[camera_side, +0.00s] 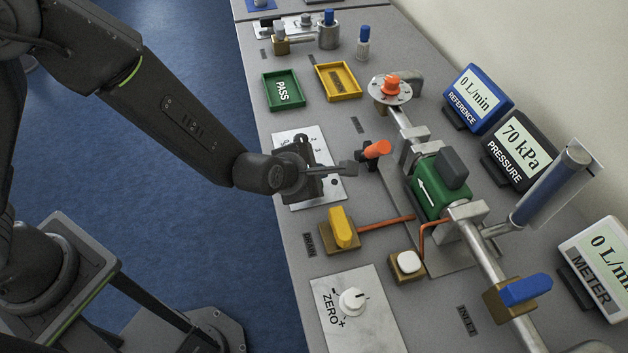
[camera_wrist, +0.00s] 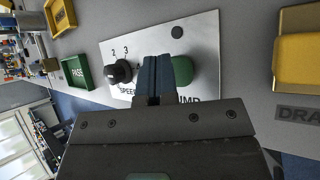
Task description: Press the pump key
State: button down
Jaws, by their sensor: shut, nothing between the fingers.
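The pump key is a green round key (camera_wrist: 184,70) on a white plate (camera_wrist: 205,40) in the wrist view. A label ending in "UMP" shows beside it, partly covered by my gripper. My gripper (camera_wrist: 157,62) is shut and empty, and its fingers overlap the key's left edge in this view. I cannot tell whether they touch it. In the side view my gripper (camera_side: 348,168) is over the white plate (camera_side: 300,138), and the key is hidden behind it.
A black speed knob (camera_wrist: 118,72) sits left of the fingers on the plate. Nearby are an orange-capped part (camera_side: 377,149), a yellow drain handle (camera_side: 342,226), a green PASS tray (camera_side: 284,91) and a yellow tray (camera_side: 338,82). The pressure display (camera_side: 520,147) reads 70 kPa.

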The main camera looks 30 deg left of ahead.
jog(key=shift+r, duration=0.3)
jog(key=shift+r, duration=2.45)
jog(key=shift+r, duration=0.15)
jog(key=s+a+r+m+h, duration=0.2)
jog(key=a+r+m, duration=0.4)
jog(key=r, duration=0.4)
jog(key=s+a+r+m+g+y, duration=0.1)
jog(key=s+a+r+m, duration=0.2)
jog(key=s+a+m, duration=0.5)
jog(key=s+a+r+m+g+y, duration=0.2)
jog(key=s+a+r+m, duration=0.1)
jog(key=s+a+m, duration=0.6)
jog(key=shift+s+m, duration=0.85)
jog(key=shift+m, duration=0.25)
